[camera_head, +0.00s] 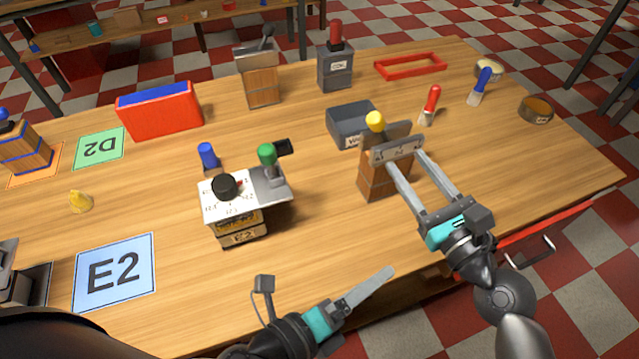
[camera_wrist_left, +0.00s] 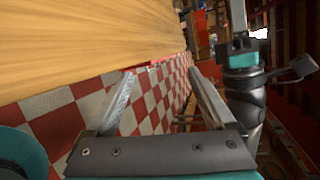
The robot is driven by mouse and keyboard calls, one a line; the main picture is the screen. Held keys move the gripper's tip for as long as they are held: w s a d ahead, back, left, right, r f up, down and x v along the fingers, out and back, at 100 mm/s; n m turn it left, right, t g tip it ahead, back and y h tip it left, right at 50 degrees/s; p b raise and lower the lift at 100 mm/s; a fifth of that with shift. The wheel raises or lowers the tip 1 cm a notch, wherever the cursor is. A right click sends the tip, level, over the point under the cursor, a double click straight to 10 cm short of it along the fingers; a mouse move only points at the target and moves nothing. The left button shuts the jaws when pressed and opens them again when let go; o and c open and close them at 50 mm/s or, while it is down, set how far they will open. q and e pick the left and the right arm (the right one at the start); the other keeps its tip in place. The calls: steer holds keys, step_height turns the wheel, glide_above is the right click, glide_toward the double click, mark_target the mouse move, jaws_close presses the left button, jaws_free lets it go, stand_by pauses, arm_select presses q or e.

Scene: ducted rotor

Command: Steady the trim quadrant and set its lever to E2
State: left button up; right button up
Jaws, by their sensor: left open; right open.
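A wooden block with a grey slotted top, a pale scale plate and a yellow-knobbed lever (camera_head: 375,122) stands right of the table's middle; it looks like the trim quadrant (camera_head: 375,182). The scale marks are too small to read. My right gripper (camera_head: 405,158) is open, its fingers reaching to the block's right side and front; contact cannot be told. My left gripper (camera_head: 380,280) is open and empty near the table's front edge, apart from the block. In the left wrist view its fingers (camera_wrist_left: 162,74) are spread over the floor beside the table edge.
A white-topped unit (camera_head: 215,207) with a black dial, green lever and E2 label stands left of the block. An E2 card (camera_head: 114,272) lies front left. A grey box (camera_head: 348,128) is close behind the block. The tabletop in front is clear.

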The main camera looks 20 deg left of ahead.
arm_select(q)
steer(key=w+a+r+m+t, duration=0.1)
steer(key=w+a+r+m, duration=0.1)
steer(key=w+r+m, duration=0.15)
steer(key=m+t+y, duration=0.2)
steer(key=m+t, duration=0.2)
steer(key=m, duration=0.2)
glide_toward(376, 132)
step_height(376, 132, down, 2)
steer(key=s+a, duration=0.1)
steer(key=a, duration=0.1)
steer(key=x, duration=1.4)
steer(key=shift+w+d+f, duration=0.15)
steer(key=shift+d+f, duration=0.15)
steer(key=shift+f, duration=0.1)
jaws_close()
